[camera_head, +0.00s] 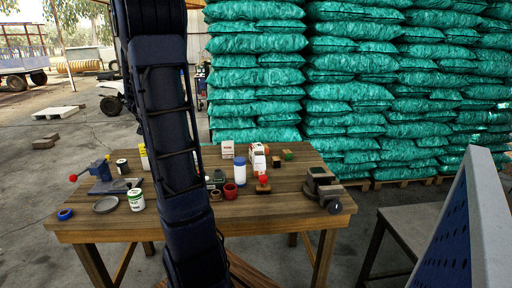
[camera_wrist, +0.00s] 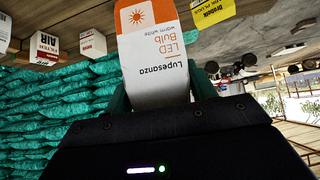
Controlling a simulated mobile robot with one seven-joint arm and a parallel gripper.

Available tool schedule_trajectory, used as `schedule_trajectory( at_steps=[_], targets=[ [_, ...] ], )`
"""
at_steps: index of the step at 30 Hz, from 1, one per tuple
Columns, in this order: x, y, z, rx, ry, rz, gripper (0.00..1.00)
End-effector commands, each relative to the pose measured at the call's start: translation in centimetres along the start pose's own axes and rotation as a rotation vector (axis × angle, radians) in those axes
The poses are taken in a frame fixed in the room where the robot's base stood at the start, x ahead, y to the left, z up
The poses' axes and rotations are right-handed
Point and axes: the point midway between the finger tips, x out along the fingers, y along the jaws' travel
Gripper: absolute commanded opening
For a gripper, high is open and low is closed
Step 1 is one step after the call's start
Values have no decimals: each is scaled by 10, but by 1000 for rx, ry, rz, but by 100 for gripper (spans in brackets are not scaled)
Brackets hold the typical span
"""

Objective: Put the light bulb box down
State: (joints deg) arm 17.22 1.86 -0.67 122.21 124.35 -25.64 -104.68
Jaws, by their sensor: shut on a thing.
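The light bulb box (camera_wrist: 158,50) is white with an orange end and prints reading LED Bulb. It shows in the wrist view, where the scene appears upside down. My gripper (camera_wrist: 163,88) is shut on it, with one green-tinted finger on each side. The orange end points toward the wooden table (camera_wrist: 70,12) at the picture's top. I cannot tell whether the box touches the table. In the head view my arm hides the box and my fingertips; the wooden table (camera_head: 300,172) shows there around my arm.
White-and-red boxes (camera_head: 258,157) and a white bottle (camera_head: 240,171) stand right of my arm, with a red cup (camera_head: 230,191) in front. A yellow box (camera_head: 144,156), a blue vise (camera_head: 110,184) and a white-green can (camera_head: 136,200) stand left. A dark machine (camera_head: 325,189) sits at the right.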

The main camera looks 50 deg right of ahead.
Motion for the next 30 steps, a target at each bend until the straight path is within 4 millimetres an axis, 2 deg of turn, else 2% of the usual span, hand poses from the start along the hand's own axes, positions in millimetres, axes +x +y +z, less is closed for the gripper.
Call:
schedule_trajectory(
  at_steps=[17, 30],
  targets=[
    [41, 64, -56, 54, 0, 52, 33],
    [67, 125, -95, 92, 0, 90, 33]
  ],
)
